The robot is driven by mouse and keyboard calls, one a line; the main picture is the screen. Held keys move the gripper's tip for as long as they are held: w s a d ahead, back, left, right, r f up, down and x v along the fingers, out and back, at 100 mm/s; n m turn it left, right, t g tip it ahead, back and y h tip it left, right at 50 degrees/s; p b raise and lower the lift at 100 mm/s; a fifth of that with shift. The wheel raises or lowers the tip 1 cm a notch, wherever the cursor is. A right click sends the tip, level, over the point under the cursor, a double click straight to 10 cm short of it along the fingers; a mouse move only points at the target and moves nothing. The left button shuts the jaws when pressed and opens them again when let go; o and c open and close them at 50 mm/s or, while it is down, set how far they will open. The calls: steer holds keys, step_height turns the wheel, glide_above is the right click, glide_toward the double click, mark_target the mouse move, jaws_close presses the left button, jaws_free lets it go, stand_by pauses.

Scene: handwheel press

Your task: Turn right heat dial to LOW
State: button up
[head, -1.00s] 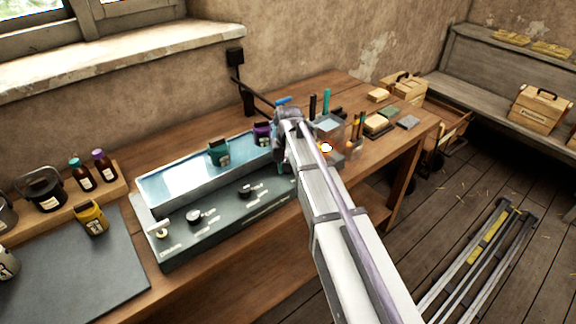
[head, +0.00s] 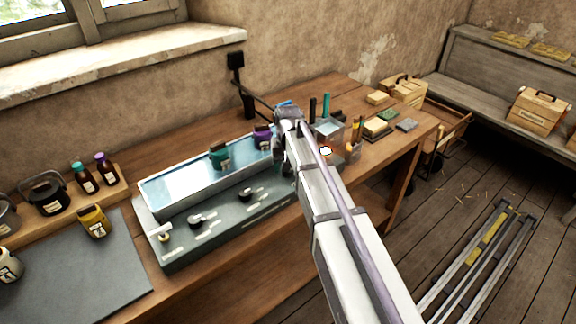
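A long grey-green control box (head: 215,232) with a water-filled tray (head: 178,188) on top stands on the wooden bench. Its sloping front has two black dials with small pale labels. The right dial (head: 245,194) is in the middle of the front; the left dial (head: 195,221) is nearer the left end. The label lettering and the dials' exact settings are too small to read. My pale arm reaches in from the lower right and covers the right end of the box. My gripper is hidden behind the arm, so its fingers and any contact cannot be seen.
A pale knob (head: 163,237) sits at the box's left end. Pens and blocks lie beyond my arm.

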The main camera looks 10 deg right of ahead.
step_height(320, 180, up, 9)
steer(key=p, duration=0.7)
steer(key=shift+p, duration=0.3)
steer(key=s+n, duration=0.1)
steer(key=s, duration=2.1)
